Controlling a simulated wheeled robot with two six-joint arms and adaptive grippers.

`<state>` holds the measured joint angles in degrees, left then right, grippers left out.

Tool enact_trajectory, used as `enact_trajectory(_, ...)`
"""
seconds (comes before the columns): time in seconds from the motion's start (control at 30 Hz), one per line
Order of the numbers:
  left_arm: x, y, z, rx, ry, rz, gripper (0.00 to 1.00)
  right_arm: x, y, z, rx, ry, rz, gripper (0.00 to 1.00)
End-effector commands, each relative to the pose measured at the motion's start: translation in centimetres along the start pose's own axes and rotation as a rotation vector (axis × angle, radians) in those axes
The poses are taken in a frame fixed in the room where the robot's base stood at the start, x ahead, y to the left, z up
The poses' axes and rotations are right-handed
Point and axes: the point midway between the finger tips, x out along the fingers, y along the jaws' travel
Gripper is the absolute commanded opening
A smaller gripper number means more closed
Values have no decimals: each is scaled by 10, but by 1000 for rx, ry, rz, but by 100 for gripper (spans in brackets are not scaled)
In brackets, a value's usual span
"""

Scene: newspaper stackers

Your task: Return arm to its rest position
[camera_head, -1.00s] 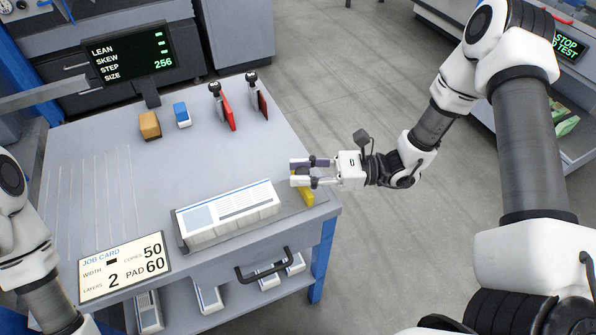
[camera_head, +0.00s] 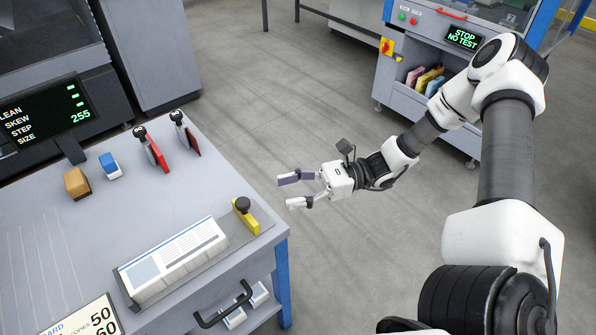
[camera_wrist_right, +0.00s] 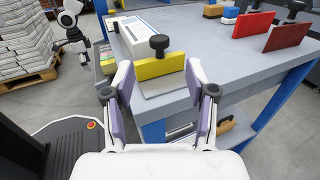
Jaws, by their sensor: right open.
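My right gripper (camera_head: 300,190) is open and empty in the head view. It hangs over the floor, to the right of the grey table (camera_head: 200,190). In the right wrist view its two purple-padded fingers (camera_wrist_right: 160,100) stand apart, with the yellow block (camera_wrist_right: 160,67) with a black knob beyond them. In the head view the yellow block (camera_head: 245,216) stands at the table's right corner, apart from the gripper. A stack of newspapers (camera_head: 173,262) lies beside it on the table. My left gripper is not in the head view.
Red handled plates (camera_head: 156,153), a blue block (camera_head: 110,166) and an orange block (camera_head: 76,182) stand at the table's back. A display (camera_head: 45,115) is behind them. A machine with a lit sign (camera_head: 463,38) stands at the back right. The floor between is clear.

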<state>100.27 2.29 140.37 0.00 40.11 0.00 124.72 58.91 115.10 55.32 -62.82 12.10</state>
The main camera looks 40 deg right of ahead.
Motion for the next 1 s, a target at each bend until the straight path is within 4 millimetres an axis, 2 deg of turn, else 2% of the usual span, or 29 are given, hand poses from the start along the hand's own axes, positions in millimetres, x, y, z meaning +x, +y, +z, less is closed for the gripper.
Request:
enact_trajectory(0.1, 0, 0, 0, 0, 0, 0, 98, -12, -1, 1, -2, -2, -2, 57)
enact_trajectory(0.2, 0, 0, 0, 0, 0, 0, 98, -16, 0, 0, 0, 1, -1, 57)
enact_trajectory(0.67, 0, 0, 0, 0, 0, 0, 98, -16, 0, 0, 1, 1, 1, 57)
enact_trajectory(0.77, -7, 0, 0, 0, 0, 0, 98, -16, 4, -1, 18, 14, 9, 57)
enact_trajectory(0.87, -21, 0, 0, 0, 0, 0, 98, -1, 20, -6, 58, 87, 94, 57)
enact_trajectory(0.97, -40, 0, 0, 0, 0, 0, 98, 28, 75, -16, 126, 210, 309, 57)
enact_trajectory(1.0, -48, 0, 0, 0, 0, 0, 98, 35, 108, -29, 142, 303, 429, 57)
